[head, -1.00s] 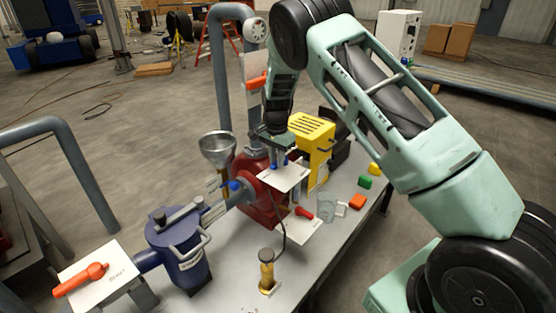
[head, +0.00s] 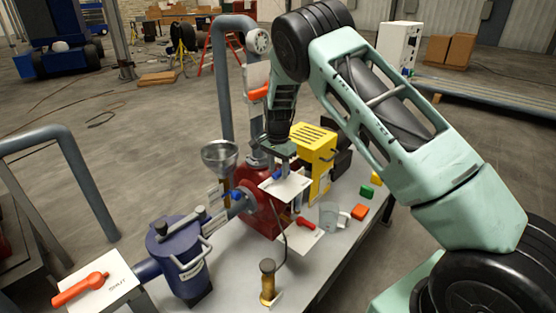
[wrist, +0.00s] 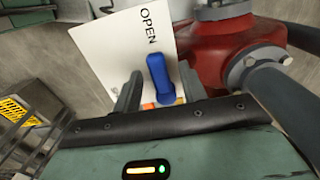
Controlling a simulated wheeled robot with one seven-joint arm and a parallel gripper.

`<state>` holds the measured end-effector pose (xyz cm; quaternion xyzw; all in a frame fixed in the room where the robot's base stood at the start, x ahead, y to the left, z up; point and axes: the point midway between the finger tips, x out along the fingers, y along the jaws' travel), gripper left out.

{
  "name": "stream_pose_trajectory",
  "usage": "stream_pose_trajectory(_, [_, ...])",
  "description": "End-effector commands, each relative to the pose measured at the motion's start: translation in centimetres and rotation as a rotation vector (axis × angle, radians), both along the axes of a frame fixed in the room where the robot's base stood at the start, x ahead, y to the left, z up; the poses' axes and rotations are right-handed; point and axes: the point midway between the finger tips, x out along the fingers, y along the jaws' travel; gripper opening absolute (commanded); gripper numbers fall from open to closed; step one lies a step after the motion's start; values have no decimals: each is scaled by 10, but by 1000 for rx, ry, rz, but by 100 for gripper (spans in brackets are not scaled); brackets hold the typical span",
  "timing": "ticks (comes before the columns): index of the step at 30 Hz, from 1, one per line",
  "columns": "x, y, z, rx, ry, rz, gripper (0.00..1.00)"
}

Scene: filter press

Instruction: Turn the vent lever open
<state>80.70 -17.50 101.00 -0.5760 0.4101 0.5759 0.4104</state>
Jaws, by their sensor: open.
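The blue lever (wrist: 160,80) stands on a white plate marked OPEN (wrist: 118,45) in the wrist view. In the head view my gripper (head: 279,160) points down over the same white plate (head: 288,188), above the red pump body (head: 257,207). Only a small bit of the blue lever (head: 277,174) shows there below the fingers.
A yellow slotted box (head: 312,150) stands close behind the plate. A lower plate carries a red lever (head: 306,224), with a clear mug (head: 328,215) beside it. A metal funnel (head: 220,155) and a blue vessel (head: 180,260) stand to the left. An orange lever (head: 80,290) is at far left.

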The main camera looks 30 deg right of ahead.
Motion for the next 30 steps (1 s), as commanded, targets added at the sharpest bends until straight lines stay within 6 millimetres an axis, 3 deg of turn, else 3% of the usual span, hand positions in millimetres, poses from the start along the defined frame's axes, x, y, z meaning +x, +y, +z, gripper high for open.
stream_pose_trajectory(5, [1,0,18,-1,-4,2,42])
stream_pose_trajectory(21, [1,0,138,1,-5,0,42])
stream_pose_trajectory(30, [0,0,171,-1,-1,0,42])
